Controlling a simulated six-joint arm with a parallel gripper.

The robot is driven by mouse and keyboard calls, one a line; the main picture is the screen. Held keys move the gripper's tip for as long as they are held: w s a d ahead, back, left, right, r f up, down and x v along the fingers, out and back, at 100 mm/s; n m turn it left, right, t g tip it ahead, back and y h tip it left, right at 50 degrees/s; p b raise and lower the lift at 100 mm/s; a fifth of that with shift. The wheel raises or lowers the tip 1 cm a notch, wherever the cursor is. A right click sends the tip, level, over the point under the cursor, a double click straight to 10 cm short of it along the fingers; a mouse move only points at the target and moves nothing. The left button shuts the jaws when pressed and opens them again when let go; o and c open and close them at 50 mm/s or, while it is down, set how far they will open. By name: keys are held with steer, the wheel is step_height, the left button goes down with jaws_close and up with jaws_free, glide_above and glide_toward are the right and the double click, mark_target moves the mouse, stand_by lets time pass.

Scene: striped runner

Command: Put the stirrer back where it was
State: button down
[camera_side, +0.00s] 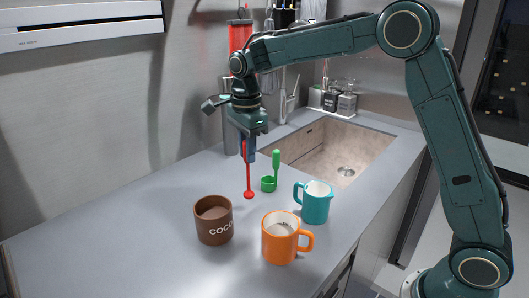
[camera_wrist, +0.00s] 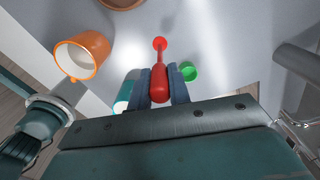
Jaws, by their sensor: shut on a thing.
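My gripper (camera_side: 249,152) points down over the counter and is shut on the red stirrer (camera_side: 248,181). The stirrer hangs upright, with its round red end low over the counter; I cannot tell whether it touches. In the wrist view the stirrer's thick handle (camera_wrist: 160,86) sits between the two fingers (camera_wrist: 160,88).
The grey counter (camera_side: 130,215) is clear on the left. A sink (camera_side: 335,150) lies behind to the right, with bottles (camera_side: 346,102) at its back edge. A grey cylinder (camera_side: 230,130) stands near the wall, close behind my gripper. Utensils hang on the wall.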

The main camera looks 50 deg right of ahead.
mark_target(248, 165)
steer(key=shift+f, duration=2.25)
steer(key=c, duration=1.3)
jaws_free()
step_height(248, 165, up, 12)
steer(key=shift+r, duration=0.2)
